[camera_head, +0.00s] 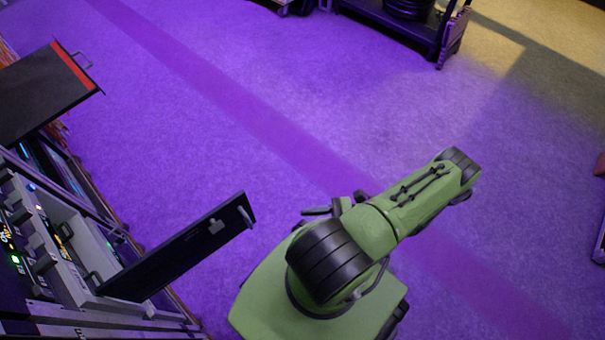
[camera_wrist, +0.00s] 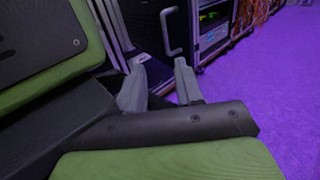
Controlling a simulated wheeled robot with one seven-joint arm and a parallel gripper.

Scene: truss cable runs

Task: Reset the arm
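My green arm with black joint bands extends over the floor in the head view, its elbow towards the right. My gripper (camera_wrist: 160,88) shows in the wrist view as two grey fingers standing apart with nothing between them. In the head view, part of what looks like my gripper (camera_head: 334,208) shows behind the arm, mostly hidden. The fingers appear clear of the rack equipment beyond them.
An equipment rack (camera_head: 50,235) with lit panels stands at the left. Its dark door or drawer front (camera_head: 180,250) sticks out towards my arm. A dark panel with a red edge (camera_head: 45,90) juts out above. A black cart (camera_head: 400,25) stands at the back. The purple-lit floor between is clear.

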